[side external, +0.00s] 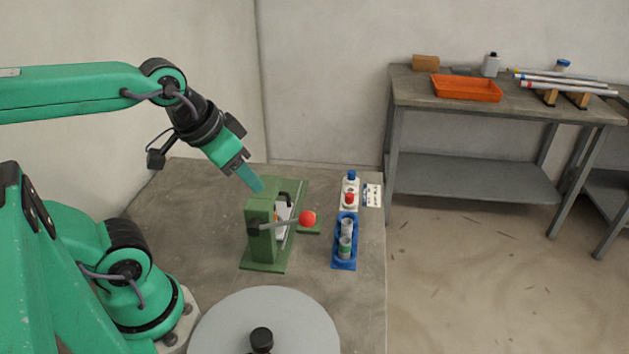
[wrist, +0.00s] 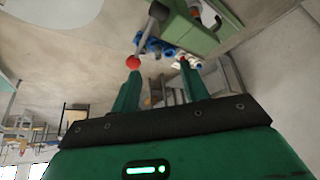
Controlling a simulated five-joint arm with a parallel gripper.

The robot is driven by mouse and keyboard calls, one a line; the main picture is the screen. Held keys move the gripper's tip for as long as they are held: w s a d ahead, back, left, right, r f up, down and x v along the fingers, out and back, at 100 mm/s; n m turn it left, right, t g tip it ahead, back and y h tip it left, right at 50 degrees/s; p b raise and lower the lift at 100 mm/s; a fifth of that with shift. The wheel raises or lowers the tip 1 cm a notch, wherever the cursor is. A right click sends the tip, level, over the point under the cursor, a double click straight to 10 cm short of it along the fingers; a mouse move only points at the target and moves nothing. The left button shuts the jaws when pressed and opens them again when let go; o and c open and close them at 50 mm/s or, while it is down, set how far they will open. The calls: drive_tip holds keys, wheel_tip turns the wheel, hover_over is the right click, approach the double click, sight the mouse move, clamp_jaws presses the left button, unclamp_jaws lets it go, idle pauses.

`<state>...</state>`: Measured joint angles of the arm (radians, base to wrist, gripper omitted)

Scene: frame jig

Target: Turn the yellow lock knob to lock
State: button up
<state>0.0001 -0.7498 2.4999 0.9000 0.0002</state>
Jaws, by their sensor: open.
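The green frame jig (side external: 262,235) stands on the table, with a lever ending in a red ball (side external: 307,218). An orange piece shows inside the frame. My gripper (side external: 256,184) is above the jig's top, tilted down to the right, its jaws open and empty. In the wrist view the fingers (wrist: 160,84) are apart, with the red ball (wrist: 133,62) near the left fingertip and the green jig (wrist: 200,32) beyond. The knob cannot be made out there.
A blue tray (side external: 344,264) with cups is right of the jig, with small bottles (side external: 350,179) and a marked white card (side external: 372,195) behind. A grey round disc (side external: 265,310) fills the front. A bench with an orange tray (side external: 466,89) stands at back right. The table left of the jig is bare.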

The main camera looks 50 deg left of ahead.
drive_tip(key=w+a+f+m+g, duration=0.1)
drive_tip(key=w+a+f+m, duration=0.1)
drive_tip(key=w, duration=0.4)
drive_tip(key=w+a+f+m+g, duration=0.2)
drive_tip(key=w+f+m, duration=0.1)
drive_tip(key=w+f, duration=0.3)
drive_tip(key=w+a+f+m+g, duration=0.2)
drive_tip(key=w+f+m, duration=0.1)
drive_tip(key=w+f, duration=0.2)
drive_tip(key=shift+w+f+m, duration=0.3)
drive_tip(key=shift+w+f, duration=0.05)
drive_tip(key=shift+w, duration=0.15)
drive_tip(key=shift+w+a+f+g, duration=0.2)
drive_tip(key=shift+f+g, duration=0.1)
drive_tip(key=shift+f, duration=0.15)
drive_tip(key=shift+f, duration=3.9)
drive_tip(key=shift+c, duration=0.3)
